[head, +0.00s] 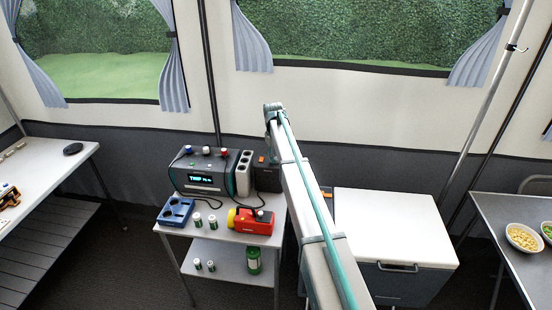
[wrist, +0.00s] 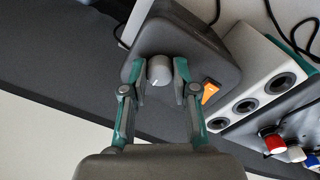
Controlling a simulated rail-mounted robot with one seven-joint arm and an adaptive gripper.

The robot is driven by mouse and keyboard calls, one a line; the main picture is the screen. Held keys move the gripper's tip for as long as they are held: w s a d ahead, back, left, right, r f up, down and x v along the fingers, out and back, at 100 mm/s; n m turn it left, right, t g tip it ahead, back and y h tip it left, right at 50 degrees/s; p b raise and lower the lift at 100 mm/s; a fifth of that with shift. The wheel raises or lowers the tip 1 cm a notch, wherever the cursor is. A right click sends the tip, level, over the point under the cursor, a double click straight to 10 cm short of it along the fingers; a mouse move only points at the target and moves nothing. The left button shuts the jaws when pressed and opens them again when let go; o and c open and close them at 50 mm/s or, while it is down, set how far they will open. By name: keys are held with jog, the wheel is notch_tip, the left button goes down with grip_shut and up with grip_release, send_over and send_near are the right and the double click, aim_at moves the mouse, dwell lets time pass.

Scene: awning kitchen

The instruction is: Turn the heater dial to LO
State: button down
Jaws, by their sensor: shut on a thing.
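The heater (wrist: 195,48) is a dark grey box with rounded edges. In the wrist view its round grey dial (wrist: 160,69) faces me, with a small pale pointer mark on it. An orange switch (wrist: 210,92) is on the same face. My gripper (wrist: 163,75) has one finger on each side of the dial and is shut on it. I cannot read any LO marking. In the head view the heater (head: 267,172) stands at the back right of the small table, partly behind my arm, which hides the dial and my gripper.
A socket block (head: 243,173) and a power unit (head: 203,172) with a lit display stand left of the heater. A blue tray (head: 176,212), small green-and-white cans and a red torch (head: 252,221) are in front. A white-lidded cooler (head: 392,230) is to the right.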

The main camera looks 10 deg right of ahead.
dwell(0.4)
jog(key=c, duration=0.9)
grip_release()
jog(key=shift+r, duration=0.1)
jog(key=r, duration=1.2)
jog(key=shift+s+a, duration=0.1)
jog(key=shift+a, duration=0.2)
